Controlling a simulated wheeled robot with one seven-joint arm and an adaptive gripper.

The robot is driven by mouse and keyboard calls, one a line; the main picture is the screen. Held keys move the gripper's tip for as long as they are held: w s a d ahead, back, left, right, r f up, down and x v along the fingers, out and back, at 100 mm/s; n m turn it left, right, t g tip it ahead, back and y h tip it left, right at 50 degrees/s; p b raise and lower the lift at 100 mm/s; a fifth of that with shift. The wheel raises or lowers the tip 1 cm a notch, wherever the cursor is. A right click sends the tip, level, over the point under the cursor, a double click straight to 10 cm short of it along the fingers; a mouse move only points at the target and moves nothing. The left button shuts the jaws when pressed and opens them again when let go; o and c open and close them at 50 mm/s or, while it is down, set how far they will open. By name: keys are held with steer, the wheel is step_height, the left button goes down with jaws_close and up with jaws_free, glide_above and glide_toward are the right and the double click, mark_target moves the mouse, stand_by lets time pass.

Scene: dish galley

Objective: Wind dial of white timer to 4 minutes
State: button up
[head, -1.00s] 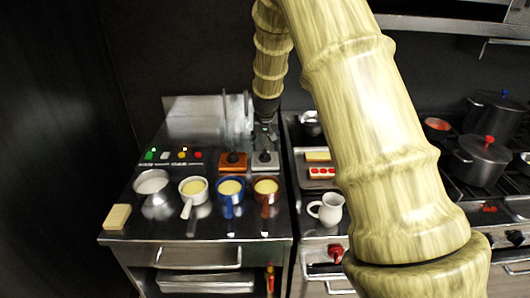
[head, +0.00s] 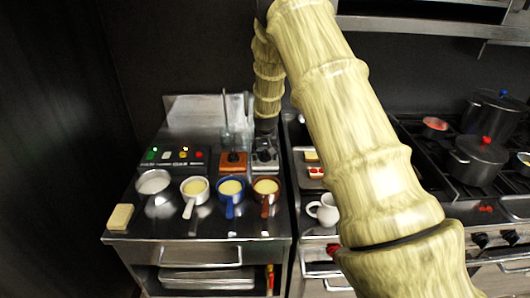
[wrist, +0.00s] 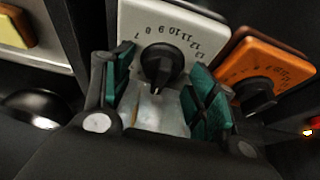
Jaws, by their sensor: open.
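The white timer (wrist: 185,22) fills the top middle of the wrist view, its face marked with black numbers around a black dial knob (wrist: 162,62). The knob's grip bar points toward the bottom of the picture. My gripper (wrist: 158,82) is open, with one teal-padded finger to each side of the knob and no visible contact with it. In the head view the white timer (head: 266,160) stands at the back right of the counter, with my gripper (head: 265,132) above it and partly hiding it. The low numbers on the face are hidden or unreadable.
An orange timer (head: 233,163) stands close to the left of the white one; in the wrist view the orange timer (wrist: 262,68) lies close by the right finger. Several pans, including a blue pan (head: 231,188), stand in front. A white jug (head: 326,210) is at right.

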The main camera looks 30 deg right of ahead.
steer(key=shift+c, duration=0.5)
steer(key=c, duration=0.9)
steer(key=shift+m+h, duration=0.3)
steer(key=shift+m, duration=0.2)
steer(key=m+g+b, duration=0.1)
steer(key=m, duration=0.1)
steer(key=shift+w+a+m+h, duration=0.1)
steer(key=shift+w+m+h, duration=0.05)
steer(key=shift+m+h, duration=0.25)
steer(key=m+g+b, duration=0.1)
steer(key=m, duration=0.2)
steer(key=shift+m+h, duration=0.3)
steer(key=shift+m, duration=0.1)
steer(key=m+g+b, duration=0.1)
steer(key=m, duration=0.1)
steer(key=shift+a+f+m, duration=0.1)
steer(key=shift+m, duration=0.2)
steer(key=shift+w+m+g+b, duration=0.1)
steer(key=shift+m+g+b, duration=0.75)
steer(key=shift+m, duration=1.15)
